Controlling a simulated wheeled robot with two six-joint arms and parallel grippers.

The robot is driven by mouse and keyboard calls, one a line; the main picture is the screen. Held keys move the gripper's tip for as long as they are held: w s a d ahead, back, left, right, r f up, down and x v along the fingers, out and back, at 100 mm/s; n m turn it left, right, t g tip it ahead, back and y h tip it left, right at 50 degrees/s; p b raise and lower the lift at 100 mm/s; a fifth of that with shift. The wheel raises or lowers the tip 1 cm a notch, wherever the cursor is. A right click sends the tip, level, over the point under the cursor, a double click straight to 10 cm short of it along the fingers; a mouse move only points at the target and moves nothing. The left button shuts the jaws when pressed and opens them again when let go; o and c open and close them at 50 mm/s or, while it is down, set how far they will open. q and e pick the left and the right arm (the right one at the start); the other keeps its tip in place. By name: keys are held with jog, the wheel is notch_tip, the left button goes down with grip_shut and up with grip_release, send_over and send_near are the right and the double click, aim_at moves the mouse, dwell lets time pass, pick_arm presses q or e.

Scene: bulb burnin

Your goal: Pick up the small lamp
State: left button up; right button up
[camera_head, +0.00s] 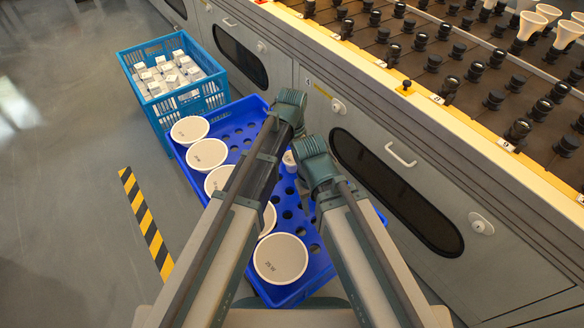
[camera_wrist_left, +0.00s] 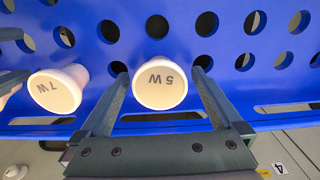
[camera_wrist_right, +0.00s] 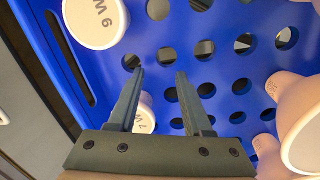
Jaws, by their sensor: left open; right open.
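In the left wrist view a small white lamp marked 5 W (camera_wrist_left: 160,85) sits in the blue tray (camera_wrist_left: 230,50). My left gripper (camera_wrist_left: 160,74) is open, its fingers on either side of this lamp with gaps. A lamp marked 7 W (camera_wrist_left: 57,90) stands to its left. In the head view my left gripper (camera_head: 291,102) is over the tray's far part; a small lamp (camera_head: 289,158) shows partly hidden between the arms. My right gripper (camera_wrist_right: 159,72) is open above tray holes; a small lamp (camera_wrist_right: 144,117) is partly hidden behind its left finger.
Large round lamps, one of them in front (camera_head: 280,259), fill the tray's left side, partly hidden by my arms. A blue crate (camera_head: 162,112) of white boxes stands behind. A grey cabinet (camera_head: 400,165) with a socket rack stands right. Floor at left is clear.

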pick_arm(q)
jog(key=shift+r, duration=0.1)
jog(key=c, duration=1.3)
pick_arm(e)
jog(key=shift+r, duration=0.1)
pick_arm(q)
notch_tip(320, 180, up, 9)
jog(key=p, duration=0.9)
notch_tip(320, 180, up, 24)
jog(key=p, duration=2.3)
jog(key=shift+f+p, duration=0.2)
jog(key=shift+p, duration=0.2)
pick_arm(e)
notch_tip(320, 180, up, 32)
jog(key=shift+r, duration=0.25)
pick_arm(q)
jog(key=shift+d+f, duration=0.1)
pick_arm(e)
jog(key=shift+s, duration=0.1)
